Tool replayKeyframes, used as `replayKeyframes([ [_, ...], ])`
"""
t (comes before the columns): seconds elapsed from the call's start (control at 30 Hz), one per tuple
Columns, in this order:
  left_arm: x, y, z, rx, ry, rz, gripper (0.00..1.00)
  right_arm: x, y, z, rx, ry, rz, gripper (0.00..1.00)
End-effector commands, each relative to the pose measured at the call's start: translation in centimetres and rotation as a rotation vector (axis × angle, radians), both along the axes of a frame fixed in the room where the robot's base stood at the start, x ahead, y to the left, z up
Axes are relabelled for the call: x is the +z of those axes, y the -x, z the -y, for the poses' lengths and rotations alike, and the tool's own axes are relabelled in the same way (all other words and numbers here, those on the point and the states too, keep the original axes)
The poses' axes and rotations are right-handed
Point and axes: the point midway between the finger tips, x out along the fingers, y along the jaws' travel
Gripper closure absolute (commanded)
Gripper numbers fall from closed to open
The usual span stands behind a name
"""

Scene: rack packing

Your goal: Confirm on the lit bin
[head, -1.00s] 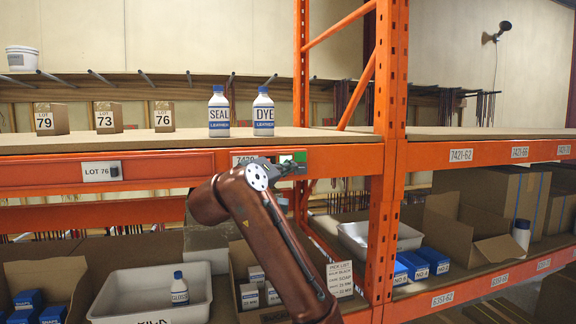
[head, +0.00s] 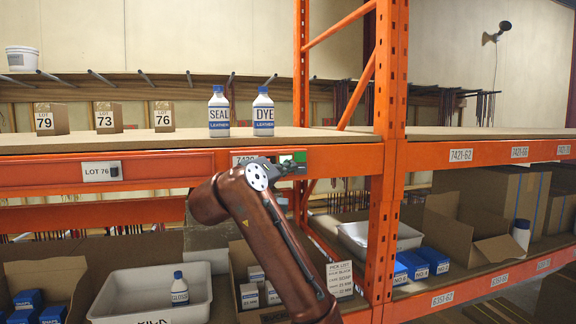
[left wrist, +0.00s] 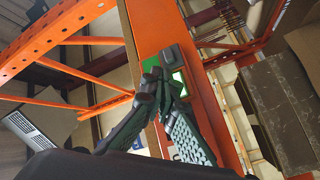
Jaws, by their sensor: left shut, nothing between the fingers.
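A small module with a lit green face (head: 299,156) is fixed on the orange shelf beam (head: 205,165), beside a partly covered white location label (head: 243,158). My left gripper (head: 294,167) is shut and empty, right at this module. In the left wrist view its fingertips (left wrist: 165,80) meet in front of the grey module, with a bright green lit square (left wrist: 181,79) just beside them. More green (left wrist: 150,63) shows behind the tips. I cannot tell whether the tips touch the module. My right gripper is out of view.
On the upper shelf stand SEAL (head: 219,112) and DYE (head: 263,111) bottles and several LOT boxes (head: 51,119). Below are a white tote (head: 120,293), cartons and a pick list card (head: 340,279). An orange upright (head: 386,150) rises just right of my gripper.

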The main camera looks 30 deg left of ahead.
Motion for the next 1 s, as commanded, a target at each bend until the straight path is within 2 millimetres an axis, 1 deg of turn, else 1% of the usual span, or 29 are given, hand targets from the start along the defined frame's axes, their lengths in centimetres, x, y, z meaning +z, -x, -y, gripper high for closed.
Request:
replayKeyframes([
  [0.2, -0.01, -0.48, -0.53, 0.000, -0.001, -0.001, 1.00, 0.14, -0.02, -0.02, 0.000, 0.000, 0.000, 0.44],
  [1.0, 0.01, -0.78, -0.91, 0.001, 0.000, -0.001, 1.00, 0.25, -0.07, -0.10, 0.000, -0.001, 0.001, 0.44],
])
